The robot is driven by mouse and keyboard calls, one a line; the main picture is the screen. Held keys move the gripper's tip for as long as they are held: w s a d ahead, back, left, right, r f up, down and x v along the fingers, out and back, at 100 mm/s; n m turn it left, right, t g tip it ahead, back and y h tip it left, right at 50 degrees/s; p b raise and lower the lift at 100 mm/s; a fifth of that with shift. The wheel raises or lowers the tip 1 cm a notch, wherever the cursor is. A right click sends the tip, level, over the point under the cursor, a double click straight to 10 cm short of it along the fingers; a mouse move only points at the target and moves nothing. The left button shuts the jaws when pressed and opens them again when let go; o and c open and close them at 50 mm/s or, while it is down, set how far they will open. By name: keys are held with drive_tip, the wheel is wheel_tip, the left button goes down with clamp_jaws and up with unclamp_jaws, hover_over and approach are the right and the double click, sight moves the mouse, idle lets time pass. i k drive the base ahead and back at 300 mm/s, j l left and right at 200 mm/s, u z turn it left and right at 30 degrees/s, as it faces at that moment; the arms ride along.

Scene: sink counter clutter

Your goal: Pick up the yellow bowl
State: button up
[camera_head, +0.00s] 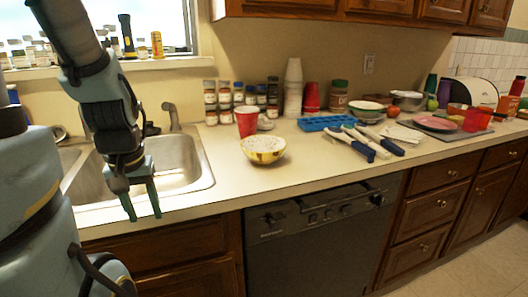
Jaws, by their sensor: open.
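The yellow bowl (263,149) sits upright on the countertop, right of the sink. It is yellow with pale patches outside and whitish inside. My gripper (143,207) hangs over the front edge of the sink with its greenish fingers pointing down. It is open and empty, to the left of the bowl and well apart from it.
A red cup (247,121) stands right behind the bowl. Spice jars (224,97) and stacked white cups (293,88) stand along the wall. A blue tray (325,123) and blue-handled utensils (352,143) lie to the right. The sink (180,165) and faucet (171,116) are left. Counter in front of the bowl is clear.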

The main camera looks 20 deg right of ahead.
sight(262, 150)
drive_tip(key=l+u, duration=0.15)
drive_tip(key=u, duration=0.35)
drive_tip(key=l+u, duration=0.15)
drive_tip(key=u, duration=0.3)
drive_tip(key=l+u, duration=0.15)
drive_tip(key=u, duration=0.35)
drive_tip(key=l+u, duration=0.1)
drive_tip(key=u, duration=0.35)
drive_tip(key=k+j, duration=0.05)
